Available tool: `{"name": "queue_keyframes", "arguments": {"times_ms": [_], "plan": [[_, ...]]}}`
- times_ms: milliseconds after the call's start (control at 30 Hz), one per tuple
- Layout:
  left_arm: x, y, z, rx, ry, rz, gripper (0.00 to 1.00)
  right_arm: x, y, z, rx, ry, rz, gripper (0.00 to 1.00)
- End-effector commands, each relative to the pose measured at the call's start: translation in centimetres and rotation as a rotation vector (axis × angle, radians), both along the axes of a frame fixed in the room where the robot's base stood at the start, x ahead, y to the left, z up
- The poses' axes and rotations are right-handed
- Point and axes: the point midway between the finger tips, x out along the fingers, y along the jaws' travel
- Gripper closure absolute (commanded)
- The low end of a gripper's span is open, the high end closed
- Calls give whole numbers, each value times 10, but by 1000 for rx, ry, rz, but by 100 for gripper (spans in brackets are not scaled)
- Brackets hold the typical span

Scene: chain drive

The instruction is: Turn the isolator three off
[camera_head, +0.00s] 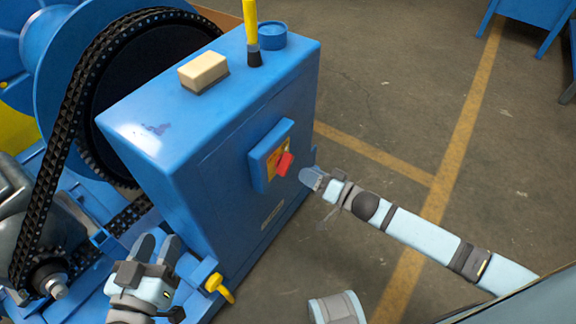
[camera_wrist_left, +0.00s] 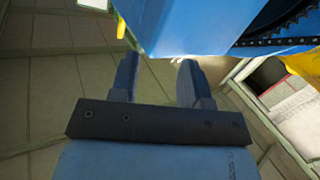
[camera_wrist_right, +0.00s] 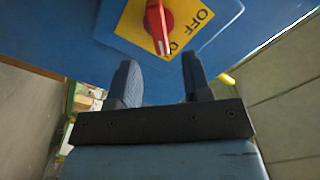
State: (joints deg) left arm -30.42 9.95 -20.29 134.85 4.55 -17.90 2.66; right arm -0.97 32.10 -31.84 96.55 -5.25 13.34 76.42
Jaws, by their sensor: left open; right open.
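The isolator is a red rotary handle (camera_head: 283,164) on a yellow plate in a blue box (camera_head: 258,160) on the side of the blue cabinet (camera_head: 225,185). In the right wrist view, the red handle (camera_wrist_right: 158,25) lies nearly upright in the picture, on the yellow plate (camera_wrist_right: 190,15) with "OFF" at its right. My right gripper (camera_head: 312,178) is just right of the handle and apart from it. Its two fingers (camera_wrist_right: 158,80) are open and empty below the handle in the wrist view. My left gripper (camera_head: 158,245) is open and empty by the cabinet's lower left corner; its fingers also show in the left wrist view (camera_wrist_left: 158,78).
A yellow-handled brush (camera_head: 251,35), a cream block (camera_head: 203,71) and a blue round cap (camera_head: 272,35) are on the cabinet top. A chain (camera_head: 60,150) runs at the left. A yellow lever (camera_head: 218,286) sticks out near my left gripper.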

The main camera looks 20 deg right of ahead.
Motion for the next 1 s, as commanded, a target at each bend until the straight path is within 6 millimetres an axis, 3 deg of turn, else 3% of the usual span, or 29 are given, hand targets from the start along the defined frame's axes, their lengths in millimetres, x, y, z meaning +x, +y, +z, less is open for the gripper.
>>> {"name": "queue_keyframes", "arguments": {"times_ms": [100, 300, 767, 967, 1000], "plan": [[1, -5, 8, -29, -49, -12, 57, 21, 16, -2, 1, -3, 0, 55], [1, -9, 23, -70, -114, -24, 57, 46, 35, -1, -1, -2, 0, 55], [0, -13, 33, -93, -148, -36, 57, 56, 44, -1, -1, 2, -1, 55], [0, -12, 32, -92, -147, -34, 57, 56, 44, -1, -1, 1, 0, 97], [0, -12, 32, -91, -146, -34, 57, 56, 44, -1, 0, 1, -1, 100]]}}
